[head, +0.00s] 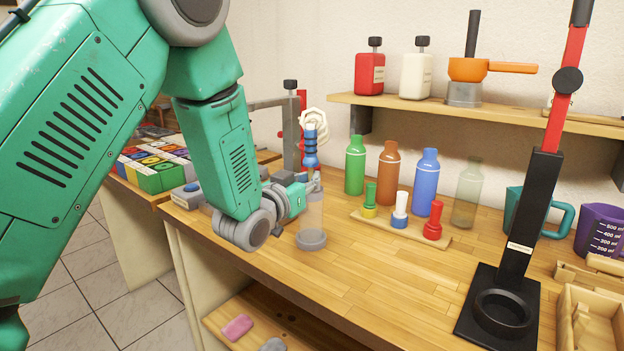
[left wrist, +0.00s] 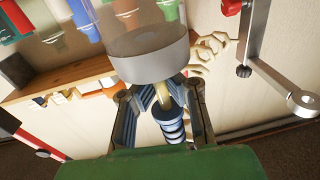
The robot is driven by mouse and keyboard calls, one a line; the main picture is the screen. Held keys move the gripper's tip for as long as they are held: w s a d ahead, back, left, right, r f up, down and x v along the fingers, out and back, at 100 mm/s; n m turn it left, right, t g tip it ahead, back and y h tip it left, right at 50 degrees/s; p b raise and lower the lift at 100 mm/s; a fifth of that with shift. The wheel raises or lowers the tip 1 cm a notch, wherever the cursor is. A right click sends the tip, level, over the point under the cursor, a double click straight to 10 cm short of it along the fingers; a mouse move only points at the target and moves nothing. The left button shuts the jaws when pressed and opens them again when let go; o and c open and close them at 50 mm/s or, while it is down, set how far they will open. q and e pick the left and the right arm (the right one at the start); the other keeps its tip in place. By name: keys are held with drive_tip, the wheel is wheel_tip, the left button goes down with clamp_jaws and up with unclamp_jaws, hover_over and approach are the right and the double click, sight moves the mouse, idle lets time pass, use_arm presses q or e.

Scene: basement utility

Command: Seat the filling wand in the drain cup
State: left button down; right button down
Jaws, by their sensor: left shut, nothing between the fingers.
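The filling wand (head: 311,147), with a blue ribbed grip and a white coiled hose above, stands upright near the back of the bench. Below it is a clear cylinder with a grey base, which looks like the drain cup (head: 311,240). My left gripper (head: 306,181) is at the cup's upper end, just under the blue grip, and is shut and empty. In the left wrist view, the wand's ribbed grip (left wrist: 172,124) shows between the finger links, and the cup's grey band (left wrist: 152,62) is just past them. How far the wand's tip sits inside the cup is unclear. My right gripper is out of view.
Several bottles (head: 388,168) stand behind and right of the cup, with a wooden tray of coloured parts (head: 400,224) before them. A black and red lever stand (head: 520,230) is farther right. The bench's front middle (head: 370,285) is clear.

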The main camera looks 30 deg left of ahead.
use_arm(q)
drive_tip(key=shift+f+b, duration=0.55)
drive_tip(key=shift+f, duration=0.15)
drive_tip(key=c, duration=1.6)
unclamp_jaws()
drive_tip(key=shift+c, duration=0.2)
drive_tip(key=shift+s+f, duration=0.1)
drive_tip(key=shift+s+f, duration=0.2)
drive_tip(key=shift+s, duration=0.3)
drive_tip(key=s, duration=0.6)
drive_tip(key=shift+s, duration=0.4)
drive_tip(key=shift+a+r, duration=0.1)
drive_tip(key=shift+r, duration=0.1)
